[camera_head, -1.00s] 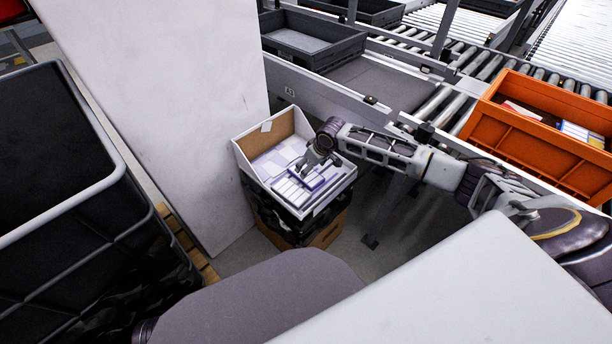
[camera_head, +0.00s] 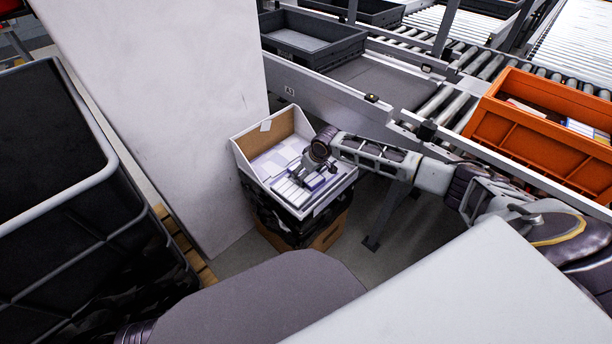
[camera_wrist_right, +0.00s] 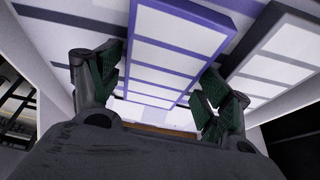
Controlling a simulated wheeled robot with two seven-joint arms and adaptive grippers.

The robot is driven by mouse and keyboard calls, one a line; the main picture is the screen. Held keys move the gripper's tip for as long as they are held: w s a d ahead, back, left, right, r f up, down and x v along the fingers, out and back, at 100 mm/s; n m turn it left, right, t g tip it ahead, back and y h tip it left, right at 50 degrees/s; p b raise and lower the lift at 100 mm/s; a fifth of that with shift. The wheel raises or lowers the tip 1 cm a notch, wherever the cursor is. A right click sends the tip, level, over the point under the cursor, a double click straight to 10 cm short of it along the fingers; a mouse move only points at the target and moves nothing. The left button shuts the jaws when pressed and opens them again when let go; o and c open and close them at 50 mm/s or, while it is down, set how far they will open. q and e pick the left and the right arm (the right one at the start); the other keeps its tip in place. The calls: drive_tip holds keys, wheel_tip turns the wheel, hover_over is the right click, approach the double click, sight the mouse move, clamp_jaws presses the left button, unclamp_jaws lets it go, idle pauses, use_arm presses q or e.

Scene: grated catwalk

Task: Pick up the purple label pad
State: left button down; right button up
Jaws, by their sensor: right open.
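The purple label pad (camera_head: 316,181) lies in a white open-fronted box (camera_head: 240,150), among white and pale lilac pads. In the right wrist view the purple label pad (camera_wrist_right: 180,42) has a purple edge and rows of white labels. My right gripper (camera_head: 306,176) is down inside the box at the pad. In its wrist view my right gripper (camera_wrist_right: 160,85) is open, with one dark green fingertip on each side of the pad. Whether the fingertips touch it I cannot tell. My left gripper is not in view.
A pad with a dark grey edge (camera_wrist_right: 285,50) lies close to the right fingertip. A white panel (camera_head: 165,110) stands left of the box. A conveyor frame (camera_head: 330,95) runs behind, with an orange bin (camera_head: 530,135) on the right. A black container (camera_head: 50,150) stands at left.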

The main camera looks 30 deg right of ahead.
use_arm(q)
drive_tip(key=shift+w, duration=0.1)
use_arm(e)
drive_tip(key=c, duration=0.9)
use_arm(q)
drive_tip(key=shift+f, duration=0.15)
use_arm(e)
drive_tip(key=shift+o, duration=0.2)
drive_tip(key=shift+r, duration=0.2)
